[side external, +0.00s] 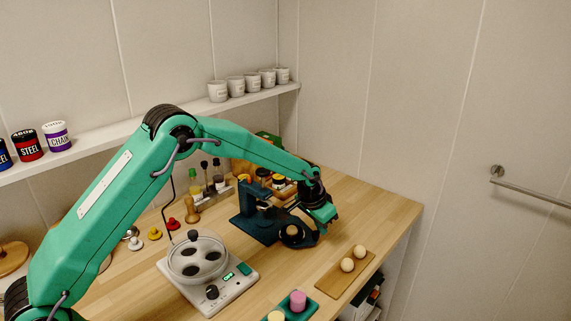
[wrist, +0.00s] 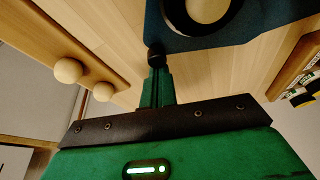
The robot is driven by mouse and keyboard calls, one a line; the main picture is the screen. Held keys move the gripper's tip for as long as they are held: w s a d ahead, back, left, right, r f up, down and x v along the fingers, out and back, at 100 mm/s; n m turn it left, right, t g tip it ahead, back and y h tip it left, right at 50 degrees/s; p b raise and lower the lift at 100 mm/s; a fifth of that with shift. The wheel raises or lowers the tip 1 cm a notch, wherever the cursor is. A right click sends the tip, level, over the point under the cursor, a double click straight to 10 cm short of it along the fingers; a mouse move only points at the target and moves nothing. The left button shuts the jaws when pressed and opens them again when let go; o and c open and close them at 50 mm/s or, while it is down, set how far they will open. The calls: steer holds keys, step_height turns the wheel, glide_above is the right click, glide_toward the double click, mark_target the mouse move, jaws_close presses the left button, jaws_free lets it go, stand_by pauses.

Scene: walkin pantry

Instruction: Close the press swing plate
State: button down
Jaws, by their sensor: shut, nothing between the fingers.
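The dark blue press (side external: 252,222) stands on the wooden counter, with an upright column and a flat base. Its swing plate (side external: 307,240), with a dark ring around a pale round centre, sticks out to the right of the column. The plate also shows at the top of the wrist view (wrist: 225,38), partly cut off. My gripper (side external: 328,226) is just above and right of the plate, pointing down. In the wrist view my shut, empty fingers (wrist: 156,54) end at the plate's near edge; I cannot tell whether they touch it.
Two pale balls (side external: 354,258) lie on a wooden board (side external: 333,284) to the right. A cooker with a domed lid (side external: 196,258) stands front left. Bottles (side external: 206,178) and jars stand behind the press. The counter's right edge is near the board.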

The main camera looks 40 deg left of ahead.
mark_target(304, 241)
steer(key=shift+s+a+m, duration=0.3)
steer(key=shift+s+m, duration=0.6)
steer(key=shift+s, duration=0.05)
steer(key=shift+s+a, duration=0.25)
steer(key=shift+s, duration=0.3)
steer(key=shift+s+a, duration=0.25)
steer(key=shift+s, duration=0.3)
steer(key=shift+s+a, duration=0.6)
steer(key=shift+s, duration=0.2)
steer(key=shift+s+a, duration=0.1)
steer(key=shift+w+d, duration=1.5)
steer(key=a+v, duration=0.2)
steer(key=v, duration=0.8)
steer(key=shift+w, duration=0.4)
steer(key=shift+w+a+n, duration=0.3)
steer(key=shift+w+a, duration=0.05)
steer(key=shift+a, duration=0.1)
